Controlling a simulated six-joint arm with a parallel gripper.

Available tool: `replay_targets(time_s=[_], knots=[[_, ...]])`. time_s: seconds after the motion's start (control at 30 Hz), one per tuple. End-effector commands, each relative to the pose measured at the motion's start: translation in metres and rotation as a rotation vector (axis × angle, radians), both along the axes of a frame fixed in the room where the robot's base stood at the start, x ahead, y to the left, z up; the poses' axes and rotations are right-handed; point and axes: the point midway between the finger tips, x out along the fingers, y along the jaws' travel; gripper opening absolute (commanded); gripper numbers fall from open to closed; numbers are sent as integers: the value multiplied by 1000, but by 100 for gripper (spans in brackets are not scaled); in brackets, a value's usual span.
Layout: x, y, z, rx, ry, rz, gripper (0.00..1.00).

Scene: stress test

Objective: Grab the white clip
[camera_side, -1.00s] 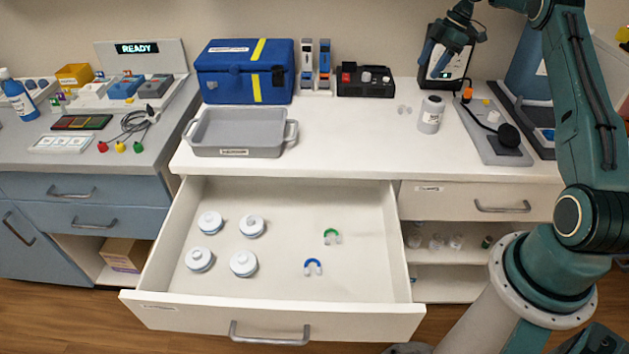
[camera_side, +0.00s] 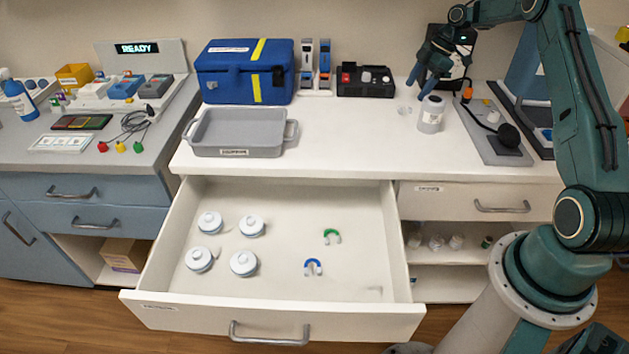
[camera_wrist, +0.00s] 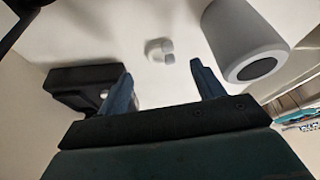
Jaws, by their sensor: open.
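The white clip (camera_side: 404,109) is a small pale horseshoe shape on the white counter, left of a white bottle (camera_side: 431,114). My gripper (camera_side: 419,90) is open and empty, above the counter close to the clip and bottle. Its blue fingers (camera_wrist: 162,68) show in the wrist view, apart from the clip.
A black device (camera_side: 365,81) sits left of the clip, also seen in the wrist view (camera_wrist: 82,80). A dark-framed screen (camera_side: 437,66) stands behind. The open drawer (camera_side: 378,250) holds white round containers, a green clip (camera_side: 332,236) and a blue clip (camera_side: 313,266). The counter's front middle is clear.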

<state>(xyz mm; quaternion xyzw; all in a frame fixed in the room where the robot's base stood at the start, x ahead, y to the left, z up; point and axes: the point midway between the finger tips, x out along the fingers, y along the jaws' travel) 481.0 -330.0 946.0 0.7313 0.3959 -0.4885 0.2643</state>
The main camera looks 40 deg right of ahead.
Motion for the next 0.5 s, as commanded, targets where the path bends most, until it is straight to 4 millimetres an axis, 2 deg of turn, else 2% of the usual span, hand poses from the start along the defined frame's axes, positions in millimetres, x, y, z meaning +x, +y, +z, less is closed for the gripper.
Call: replay_targets(time_s=[0.37,0.5], knots=[[2,3,-8,0,0,-1,67],[4,8,-19,2,3,-1,67]])
